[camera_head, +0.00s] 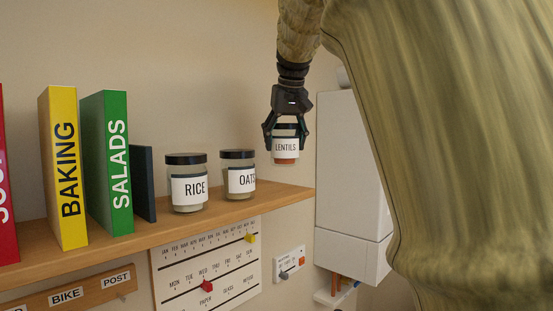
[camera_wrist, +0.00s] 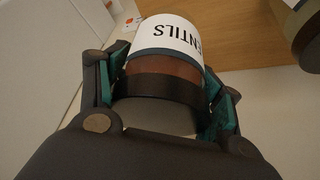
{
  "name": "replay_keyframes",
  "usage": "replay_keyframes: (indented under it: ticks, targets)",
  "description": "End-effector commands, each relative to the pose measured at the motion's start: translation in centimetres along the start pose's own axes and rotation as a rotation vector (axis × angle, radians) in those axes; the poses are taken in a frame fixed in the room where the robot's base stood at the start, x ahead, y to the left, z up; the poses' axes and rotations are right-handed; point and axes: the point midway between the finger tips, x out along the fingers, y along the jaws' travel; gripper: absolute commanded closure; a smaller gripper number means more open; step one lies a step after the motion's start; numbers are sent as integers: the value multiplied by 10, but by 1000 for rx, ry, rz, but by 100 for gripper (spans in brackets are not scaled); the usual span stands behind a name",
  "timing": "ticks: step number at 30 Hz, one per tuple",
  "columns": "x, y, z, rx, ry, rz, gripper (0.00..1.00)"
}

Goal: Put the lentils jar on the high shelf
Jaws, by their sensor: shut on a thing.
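The lentils jar (camera_head: 286,147) has a dark lid, a white label and orange-brown contents. My gripper (camera_head: 285,137) comes from above and is shut around the jar's upper part. The jar hangs roughly upright, with a visible gap between its base and the wooden shelf (camera_head: 290,191) near the shelf's right end. In the wrist view the jar (camera_wrist: 175,65) sits between both fingers, and part of its label is hidden. The shelf (camera_wrist: 250,52) shows behind it there. I cannot tell exactly how far the jar is over the shelf.
The oats jar (camera_head: 238,179) and rice jar (camera_head: 187,188) stand left of the held jar. Green (camera_head: 112,165) and yellow (camera_head: 64,165) books stand farther left. A white wall cabinet (camera_head: 345,180) is to the right. The shelf's right end is bare.

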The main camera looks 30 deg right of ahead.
Motion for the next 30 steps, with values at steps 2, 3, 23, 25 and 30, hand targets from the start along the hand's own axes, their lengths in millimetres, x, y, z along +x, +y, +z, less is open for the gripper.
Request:
replay_keyframes:
  ticks: [2, 3, 23, 25, 30]
  targets:
    - [8, -2, 0, -2, -3, 0, 94]
    - [10, -3, 0, -3, -4, -1, 94]
    - [50, -5, 17, -6, -2, -1, 94]
    - [51, -5, 17, -6, -4, -2, 21]
    - [51, -5, 17, -6, -4, -2, 10]
